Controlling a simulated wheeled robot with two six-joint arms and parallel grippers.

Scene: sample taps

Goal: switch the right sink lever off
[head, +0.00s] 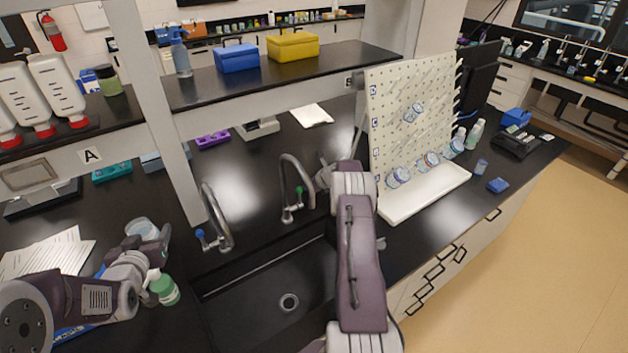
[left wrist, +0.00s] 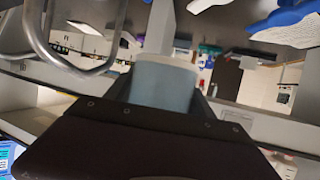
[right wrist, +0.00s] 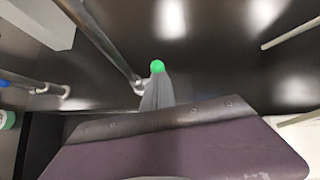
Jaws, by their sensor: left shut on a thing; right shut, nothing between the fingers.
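The right faucet (head: 290,185) has a green-tipped lever (head: 299,190) at its base, beside the sink. In the right wrist view the green tip (right wrist: 157,66) shows just beyond my closed fingertips. My right gripper (head: 322,178) is shut and empty, to the right of this faucet; its fingers also show in the right wrist view (right wrist: 156,92). I cannot tell whether they touch the lever. My left gripper (head: 155,236) is shut on a pale cup (left wrist: 162,84), left of the sink. The cup also shows in the head view (head: 141,228).
The left faucet (head: 222,220) has a blue-tipped lever (head: 200,234). The black sink (head: 255,300) lies in front of both. A pegboard (head: 400,125) over a white tray (head: 425,192) stands right of my right arm. A green bottle (head: 165,290) stands near my left gripper.

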